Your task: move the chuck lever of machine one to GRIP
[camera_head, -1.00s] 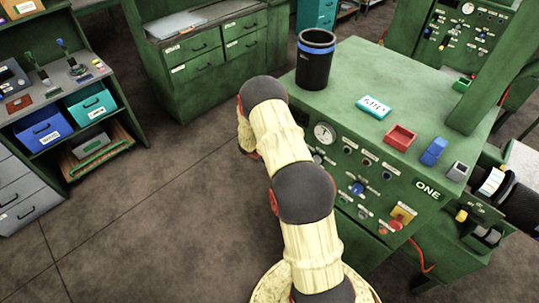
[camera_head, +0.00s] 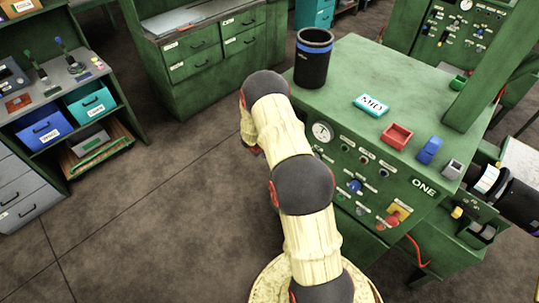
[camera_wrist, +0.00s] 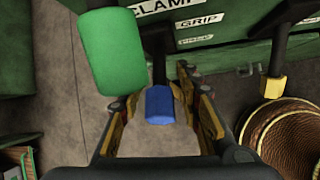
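Machine one (camera_head: 395,75) is a green cabinet with a "ONE" plate, at the right of the head view. In the wrist view, a blue knob (camera_wrist: 160,104) on a dark rod stands below the "GRIP" plate (camera_wrist: 200,21). It looks like the chuck lever, though its own name plate is not readable. My gripper (camera_wrist: 158,115) is open, with one finger on each side of the blue knob and a visible gap on both sides. In the head view my gripper is hidden behind my arm.
A large green knob (camera_wrist: 111,50) stands close to my left finger, near a "CLAMP" plate. A yellow knob (camera_wrist: 272,90) and a round ribbed basket-like thing (camera_wrist: 285,140) are at the right. A black bin (camera_head: 313,62) and red tray (camera_head: 396,136) stand on machine one.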

